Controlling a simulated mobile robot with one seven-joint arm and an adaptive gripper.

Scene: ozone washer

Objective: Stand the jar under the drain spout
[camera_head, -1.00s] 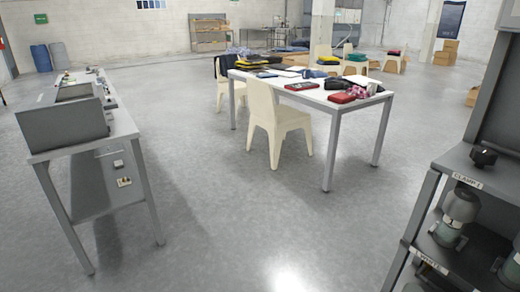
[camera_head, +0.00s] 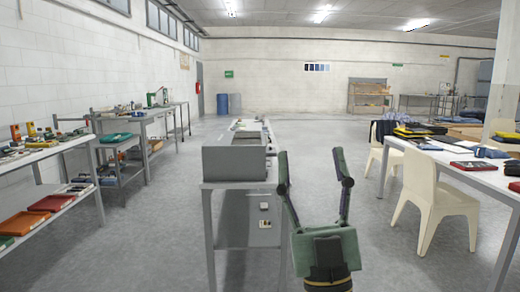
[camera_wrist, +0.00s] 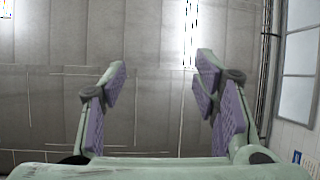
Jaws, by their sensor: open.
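My gripper (camera_head: 312,168) is raised upright in the lower middle of the head view, with its two green-and-black fingers spread apart and nothing between them. The wrist view shows the same open fingers (camera_wrist: 162,78) with purple pads, pointing up toward the ceiling. I cannot make out the jar or the drain spout in either current view.
A grey box-shaped unit (camera_head: 236,160) sits on a narrow bench (camera_head: 228,186) left of my gripper. Shelves with trays (camera_head: 52,203) and worktables line the left wall. A white table (camera_head: 480,178) and a cream chair (camera_head: 425,200) stand right. Grey floor lies between.

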